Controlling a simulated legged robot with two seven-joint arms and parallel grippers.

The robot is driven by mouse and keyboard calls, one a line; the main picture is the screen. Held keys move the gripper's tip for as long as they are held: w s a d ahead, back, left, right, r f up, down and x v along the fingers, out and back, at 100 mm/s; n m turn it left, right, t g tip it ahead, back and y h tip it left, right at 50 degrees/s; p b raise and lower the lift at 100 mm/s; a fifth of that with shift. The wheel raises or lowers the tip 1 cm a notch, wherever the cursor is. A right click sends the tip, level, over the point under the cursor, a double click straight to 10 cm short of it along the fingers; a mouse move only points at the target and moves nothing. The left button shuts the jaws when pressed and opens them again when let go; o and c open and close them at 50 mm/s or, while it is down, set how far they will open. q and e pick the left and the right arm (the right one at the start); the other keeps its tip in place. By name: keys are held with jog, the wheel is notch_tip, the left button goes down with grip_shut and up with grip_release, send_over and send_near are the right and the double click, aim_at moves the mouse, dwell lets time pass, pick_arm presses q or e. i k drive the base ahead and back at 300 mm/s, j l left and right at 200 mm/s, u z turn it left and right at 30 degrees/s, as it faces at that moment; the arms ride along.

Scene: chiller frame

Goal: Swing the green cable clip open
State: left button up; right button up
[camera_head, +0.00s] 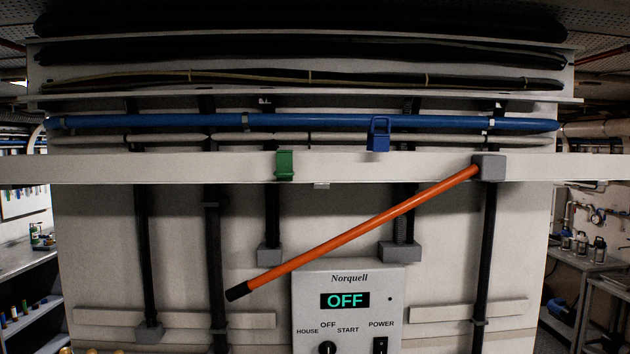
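The green cable clip (285,165) sits on the white horizontal rail (200,168), left of the middle of the view. It looks like a small block with a short tab at its top; I cannot tell for sure whether it is shut. Neither my left nor my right gripper shows in the view.
An orange lever (360,232) with a black end slants down left from a grey block (488,168) on the rail. A Norquell control box (347,280) reading OFF is below. A blue pipe (300,122) runs above the rail. Shelving (30,265) and a bench (590,262) stand at the sides.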

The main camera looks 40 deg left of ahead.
aim_at(285, 172)
jog(key=u, duration=1.55)
